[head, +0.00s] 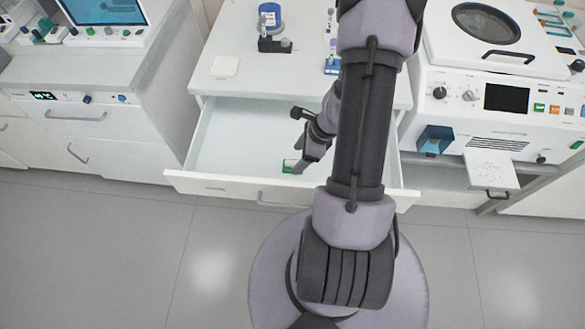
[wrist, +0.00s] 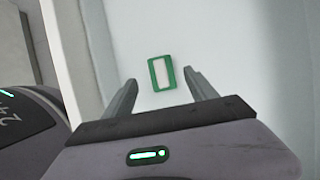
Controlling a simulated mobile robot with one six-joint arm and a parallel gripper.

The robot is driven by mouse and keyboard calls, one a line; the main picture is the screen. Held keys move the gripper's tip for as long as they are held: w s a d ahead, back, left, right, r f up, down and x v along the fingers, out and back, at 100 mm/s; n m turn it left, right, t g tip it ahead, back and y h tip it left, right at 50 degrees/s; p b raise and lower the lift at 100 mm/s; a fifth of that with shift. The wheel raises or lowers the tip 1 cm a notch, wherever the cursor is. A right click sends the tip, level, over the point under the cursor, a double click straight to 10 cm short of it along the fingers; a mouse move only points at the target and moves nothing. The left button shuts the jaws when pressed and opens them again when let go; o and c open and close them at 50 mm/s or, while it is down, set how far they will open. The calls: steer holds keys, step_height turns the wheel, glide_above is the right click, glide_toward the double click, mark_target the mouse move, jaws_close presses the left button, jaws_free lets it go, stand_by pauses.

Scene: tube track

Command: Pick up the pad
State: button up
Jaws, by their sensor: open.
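The pad (wrist: 161,73) is a small flat rectangle with a green border and a white middle. It lies on the white floor of the open drawer (head: 240,130), near the drawer's front wall. In the head view the pad (head: 288,166) shows as a bit of green beside my gripper, partly hidden by it. My gripper (head: 299,166) reaches down into the drawer. In the wrist view my gripper (wrist: 165,84) is open, with one finger on each side of the pad's position. I cannot tell how far the fingertips are above the pad. Nothing is between the fingers in their grip.
The drawer's front wall (head: 230,187) stands close to my gripper. A counter above holds a white square (head: 225,67) and a blue-labelled container (head: 269,17). A machine with a round lid (head: 486,23) stands at right. The rest of the visible drawer floor is clear.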

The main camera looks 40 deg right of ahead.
mark_target(293, 162)
steer(key=b+x, duration=0.2)
steer(key=x, duration=0.3)
steer(key=shift+d, duration=0.1)
steer(key=shift+c, duration=0.5)
steer(key=c, duration=1.3)
step_height(293, 162, up, 10)
steer(key=p, duration=0.5)
steer(key=shift+r, duration=0.1)
